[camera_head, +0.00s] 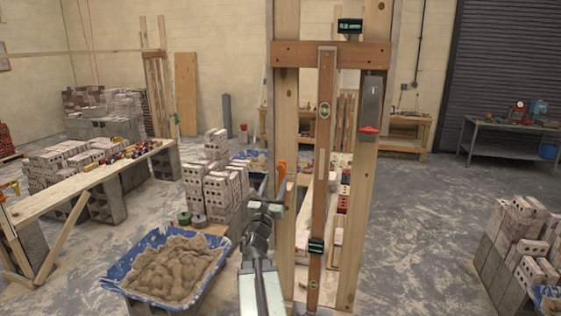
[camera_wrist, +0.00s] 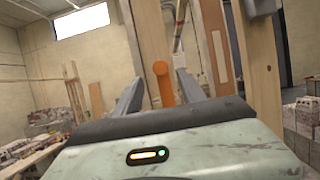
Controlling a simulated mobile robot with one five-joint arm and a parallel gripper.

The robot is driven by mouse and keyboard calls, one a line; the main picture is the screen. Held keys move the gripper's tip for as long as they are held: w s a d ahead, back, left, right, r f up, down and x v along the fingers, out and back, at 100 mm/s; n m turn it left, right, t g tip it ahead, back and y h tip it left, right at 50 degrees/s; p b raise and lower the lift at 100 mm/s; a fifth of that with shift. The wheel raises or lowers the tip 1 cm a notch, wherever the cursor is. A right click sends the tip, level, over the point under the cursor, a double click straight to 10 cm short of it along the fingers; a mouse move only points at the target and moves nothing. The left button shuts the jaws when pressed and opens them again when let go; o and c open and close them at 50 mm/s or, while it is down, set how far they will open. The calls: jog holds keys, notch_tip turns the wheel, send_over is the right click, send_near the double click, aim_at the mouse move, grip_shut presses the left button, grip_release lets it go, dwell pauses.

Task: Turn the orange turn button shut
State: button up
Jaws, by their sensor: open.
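The orange turn button (camera_head: 282,172) is on the left wooden post (camera_head: 286,110) of the upright frame. It is a narrow piece that stands about upright, and its lower part is close to my gripper. My gripper (camera_head: 268,196) is open, raised in front of the left post. In the wrist view the orange turn button (camera_wrist: 164,84) shows between the two grey fingers of my gripper (camera_wrist: 158,76), with a gap on each side. I cannot tell how deep it sits between them.
A long wooden spirit level (camera_head: 323,150) hangs upright between the posts, below a crosspiece (camera_head: 331,55). A grey box with a red knob (camera_head: 369,115) is on the right post. A blue tub of mortar (camera_head: 172,268) and stacked bricks (camera_head: 222,190) stand at left.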

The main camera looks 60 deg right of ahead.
aim_at(279, 169)
jog(key=p+x, duration=0.3)
jog(key=x, duration=0.5)
jog(key=shift+s+a+f, duration=0.1)
grip_shut()
dwell(1.0)
